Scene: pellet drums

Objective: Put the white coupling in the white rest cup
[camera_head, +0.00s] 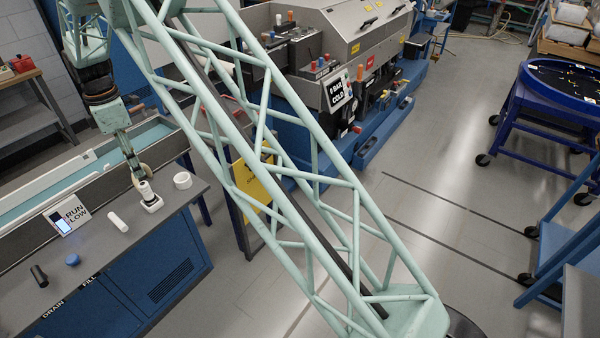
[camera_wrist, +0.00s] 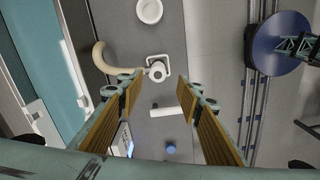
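My gripper (camera_wrist: 158,82) is open and empty, its fingers spread wide above the bench, pointing down. In the wrist view a white fitting (camera_wrist: 157,70) stands in a white square base between and just beyond the fingertips. It looks like the white coupling; a tan curved hose (camera_wrist: 101,56) runs up to its left side. It also shows in the head view (camera_head: 147,189), below my gripper (camera_head: 135,170). The white round cup (camera_wrist: 149,11), seemingly the rest cup, is beyond it, apart and empty-looking; in the head view it stands to the right (camera_head: 182,181).
A white cylinder (camera_head: 118,222) lies on the grey bench (camera_head: 150,242), with a blue cap (camera_head: 72,259) and a black cylinder (camera_head: 39,276) farther left. A teal trough (camera_head: 155,137) runs behind.

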